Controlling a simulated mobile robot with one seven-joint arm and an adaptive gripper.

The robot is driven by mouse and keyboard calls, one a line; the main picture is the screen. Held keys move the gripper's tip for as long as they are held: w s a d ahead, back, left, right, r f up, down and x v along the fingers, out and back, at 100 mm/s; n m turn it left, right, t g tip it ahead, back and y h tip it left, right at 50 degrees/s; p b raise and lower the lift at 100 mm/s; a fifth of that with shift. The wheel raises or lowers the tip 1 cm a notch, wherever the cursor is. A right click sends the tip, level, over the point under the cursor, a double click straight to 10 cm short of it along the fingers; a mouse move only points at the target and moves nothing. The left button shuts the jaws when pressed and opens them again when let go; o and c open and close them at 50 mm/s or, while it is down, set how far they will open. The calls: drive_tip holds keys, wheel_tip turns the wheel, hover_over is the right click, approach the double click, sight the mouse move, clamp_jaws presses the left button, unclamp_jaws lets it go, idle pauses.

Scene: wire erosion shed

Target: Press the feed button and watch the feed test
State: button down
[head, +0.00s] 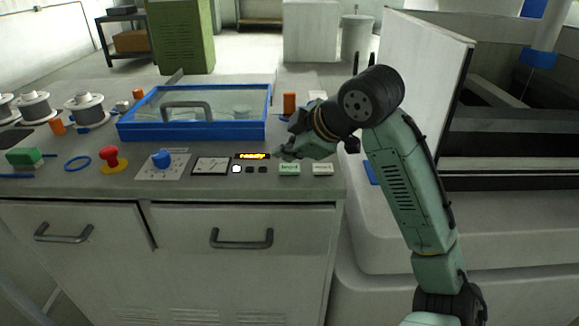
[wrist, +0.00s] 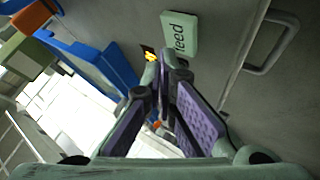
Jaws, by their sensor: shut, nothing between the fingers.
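The pale green feed button (head: 289,169) is on the front of the grey bench top, and its label reads "feed" in the wrist view (wrist: 180,35). My gripper (head: 279,154) is shut and empty, with its fingertips just behind and above the button in the head view. In the wrist view the closed fingertips (wrist: 165,62) lie just below the button, and a gap seems to show; contact cannot be told. A small display (head: 252,156) left of the gripper shows orange text that seems to read "ready".
A paler button (head: 322,169) sits right of the feed button. Left are a meter (head: 211,166), a blue knob (head: 161,158) and a red mushroom button (head: 110,158). A blue-framed glass lid (head: 195,132) lies behind. An orange cylinder (head: 290,103) stands behind my gripper.

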sight(287, 169)
idle(0.4)
drive_tip(key=shift+f, duration=0.4)
drive_tip(key=shift+f+b, duration=0.4)
drive_tip(key=shift+b, duration=0.1)
idle(0.4)
drive_tip(key=shift+r+p, duration=0.7)
drive_tip(key=shift+r, duration=0.1)
wheel_tip(287, 169, up, 5)
drive_tip(key=p, duration=0.4)
drive_tip(key=shift+r, duration=0.1)
idle(0.7)
